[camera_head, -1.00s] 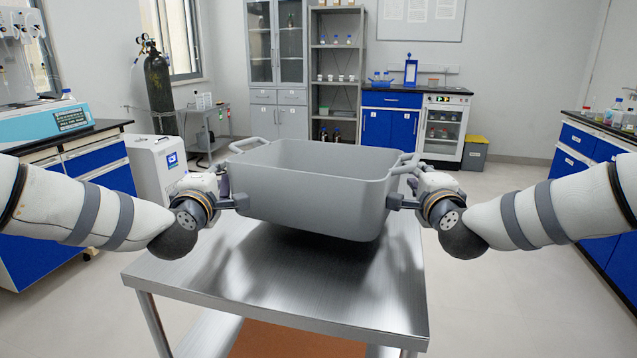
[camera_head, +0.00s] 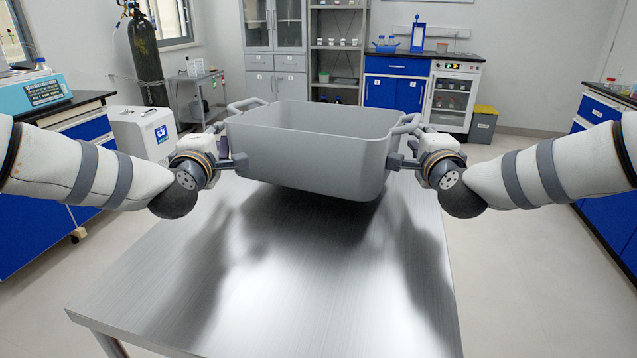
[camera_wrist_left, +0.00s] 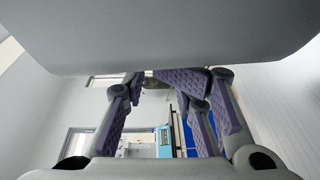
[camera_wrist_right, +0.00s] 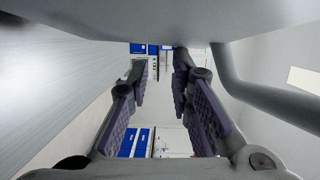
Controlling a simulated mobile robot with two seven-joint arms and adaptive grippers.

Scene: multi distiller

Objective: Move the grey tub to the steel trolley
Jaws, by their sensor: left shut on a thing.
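The grey tub (camera_head: 310,160) is upright, open-topped and appears empty, held between my two grippers above the far part of a brushed-steel top (camera_head: 290,270). A shadow lies below it. The steel top may be the steel trolley; its wheels are out of view. My left gripper (camera_head: 240,162) is shut at the tub's left side, by the left handle (camera_head: 248,104). My right gripper (camera_head: 397,162) is at the right side, by the right handle (camera_head: 404,124).
The near part of the steel top is bare. A blue bench (camera_head: 75,140) stands at left and another (camera_head: 610,150) at right. A small grey trolley (camera_head: 200,95), a gas cylinder (camera_head: 147,60) and a white unit (camera_head: 145,132) stand at the back left. Floor (camera_head: 520,250) is clear at right.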

